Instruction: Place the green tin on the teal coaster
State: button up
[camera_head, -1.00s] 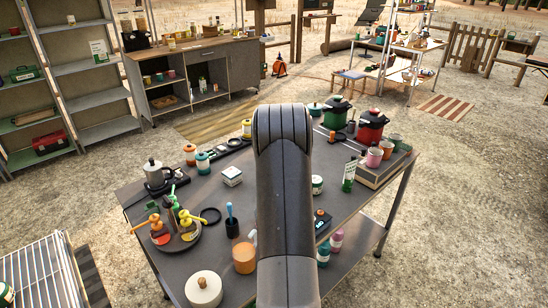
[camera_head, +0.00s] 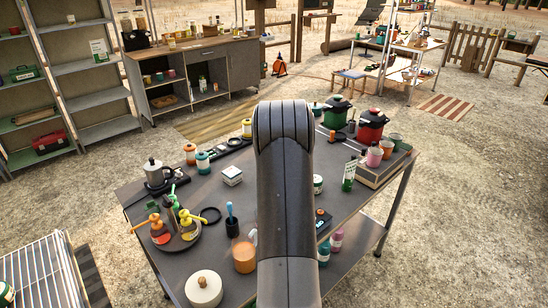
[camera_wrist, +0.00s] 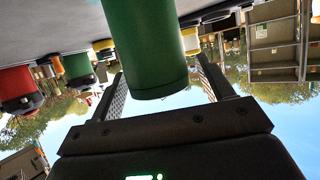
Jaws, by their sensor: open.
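In the wrist view, which is upside down, a green tin (camera_wrist: 148,35) fills the middle as a plain upright cylinder. My gripper (camera_wrist: 160,68) is open, with one finger on each side of the tin. A gap shows between the tin and the right finger; contact at the left finger cannot be told. In the head view my arm hides the gripper and the tin. I cannot make out the teal coaster in either current view.
The dark table (camera_head: 208,218) is crowded. A red pot (camera_head: 371,127) and green pot (camera_head: 336,113) stand at its back right. An orange mug (camera_head: 243,258) and a white lidded jar (camera_head: 204,289) stand near the front.

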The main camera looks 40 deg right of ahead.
jog(key=shift+v, duration=0.85)
notch_tip(320, 180, up, 7)
jog(key=shift+a+r, duration=0.1)
jog(key=s+a+r+n+g+y, duration=0.1)
jog(key=s+a+r, duration=0.3)
jog(key=a, duration=0.5)
jog(key=s+a+r+y, duration=0.1)
jog(key=s+a+r, duration=0.1)
jog(key=a+r, duration=0.5)
jog(key=s+a+r+n+g+y, duration=0.1)
jog(key=s+a+r, duration=0.15)
jog(key=a, duration=0.85)
jog(key=s+a+f+n+g+y, duration=0.1)
jog(key=s+a+n+g+y, duration=0.2)
jog(key=s+a, duration=1.8)
jog(key=s+n+y, duration=0.1)
jog(key=s, duration=0.2)
jog(key=shift+s+f+g, duration=0.3)
jog(key=shift+s+g, duration=0.1)
